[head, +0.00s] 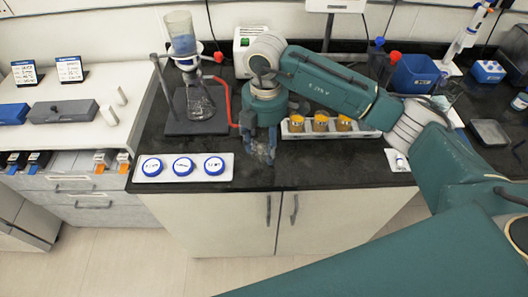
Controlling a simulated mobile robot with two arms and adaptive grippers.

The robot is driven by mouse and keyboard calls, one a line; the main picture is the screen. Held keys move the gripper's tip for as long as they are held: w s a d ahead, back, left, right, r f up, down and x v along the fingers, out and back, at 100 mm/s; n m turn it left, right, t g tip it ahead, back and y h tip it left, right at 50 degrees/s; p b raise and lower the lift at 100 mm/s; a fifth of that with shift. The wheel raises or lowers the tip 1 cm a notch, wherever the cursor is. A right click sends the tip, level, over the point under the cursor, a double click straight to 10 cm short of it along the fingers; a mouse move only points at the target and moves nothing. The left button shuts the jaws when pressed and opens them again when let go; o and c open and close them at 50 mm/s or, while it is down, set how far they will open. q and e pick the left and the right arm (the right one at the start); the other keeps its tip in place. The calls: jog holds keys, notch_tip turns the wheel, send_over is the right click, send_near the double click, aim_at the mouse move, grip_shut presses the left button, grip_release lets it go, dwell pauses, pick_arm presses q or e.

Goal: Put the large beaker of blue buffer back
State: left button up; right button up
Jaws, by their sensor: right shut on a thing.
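My right gripper (262,150) points down over the front of the black bench, just right of the tray of blue-lidded jars. It is shut on a small clear glass vessel (262,155), mostly hidden by the fingers; I cannot tell what it holds or whether it touches the bench. A clear vessel with blue contents (181,38) sits high on the ring stand (196,128); I cannot tell whether it is the large beaker of blue buffer. A clear flask (199,103) stands on the stand's base below it. My left gripper is not in view.
A white tray (228,172) holds three blue-lidded jars. A white rack (360,133) with three amber-filled cups stands right of my gripper. A red tube (226,98) hangs near the stand. A blue bin (414,73) is at the back right. The bench's front edge is close.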

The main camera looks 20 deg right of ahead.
aim_at(264, 156)
notch_tip(264, 156, down, 4)
jog(key=shift+f+p, duration=0.1)
jog(key=shift+p, duration=0.45)
jog(key=shift+f, duration=0.3)
jog(key=shift+f, duration=0.15)
jog(key=o, duration=1.4)
